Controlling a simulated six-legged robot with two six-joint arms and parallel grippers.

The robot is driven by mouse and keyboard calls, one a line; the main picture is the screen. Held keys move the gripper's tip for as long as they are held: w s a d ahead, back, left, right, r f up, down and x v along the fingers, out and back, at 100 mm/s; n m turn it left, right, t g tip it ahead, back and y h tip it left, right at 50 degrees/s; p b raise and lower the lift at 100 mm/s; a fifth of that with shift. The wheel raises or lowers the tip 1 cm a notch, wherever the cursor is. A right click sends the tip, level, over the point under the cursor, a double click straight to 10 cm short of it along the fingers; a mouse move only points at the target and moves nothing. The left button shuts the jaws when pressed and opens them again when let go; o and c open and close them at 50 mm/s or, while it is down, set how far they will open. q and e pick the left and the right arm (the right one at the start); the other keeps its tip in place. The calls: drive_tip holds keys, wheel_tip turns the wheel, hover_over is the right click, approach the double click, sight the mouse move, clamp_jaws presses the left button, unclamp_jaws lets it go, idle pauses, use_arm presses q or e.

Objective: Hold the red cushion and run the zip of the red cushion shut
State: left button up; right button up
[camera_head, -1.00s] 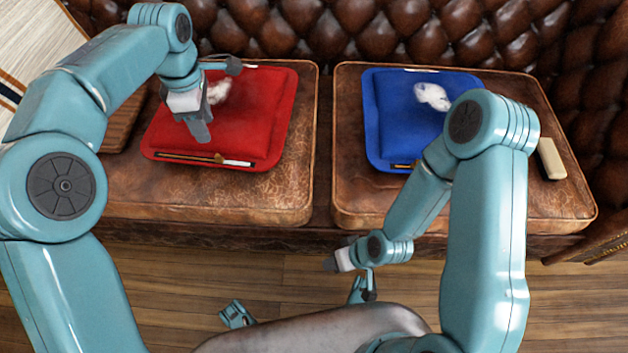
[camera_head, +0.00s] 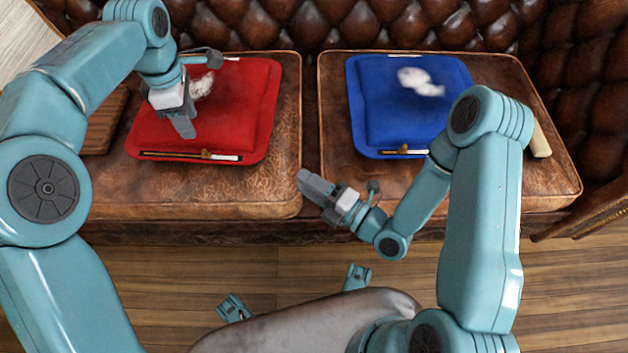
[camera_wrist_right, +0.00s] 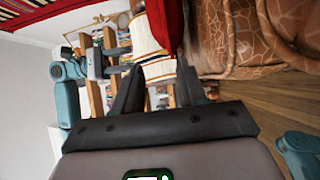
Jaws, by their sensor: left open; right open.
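The red cushion (camera_head: 245,105) lies on the left leather seat. Its zip (camera_head: 175,155) runs along the front edge, with a brass-coloured slider (camera_head: 206,154) right of the middle and a pale strip beyond it. My left gripper (camera_head: 195,92) is open over the cushion's left part; I cannot tell if it touches. My right gripper (camera_head: 338,188) is open and empty, in front of the gap between the seats, to the right of the red cushion. In the right wrist view a red edge (camera_wrist_right: 165,22) shows beyond the open fingers (camera_wrist_right: 160,85).
A blue cushion (camera_head: 390,115) with a white patch lies on the right leather seat (camera_head: 490,185). A white fluffy patch (camera_head: 202,88) shows on the red cushion. A beige block (camera_head: 540,142) lies at the far right.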

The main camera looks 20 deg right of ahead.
sight(258, 145)
drive_tip(key=shift+m+h, duration=0.3)
drive_tip(key=shift+h, duration=0.2)
drive_tip(key=x, duration=1)
drive_tip(key=d+x, duration=0.1)
drive_tip(key=x, duration=0.5)
drive_tip(key=shift+w+f, duration=0.25)
drive_tip(key=shift+w, duration=0.2)
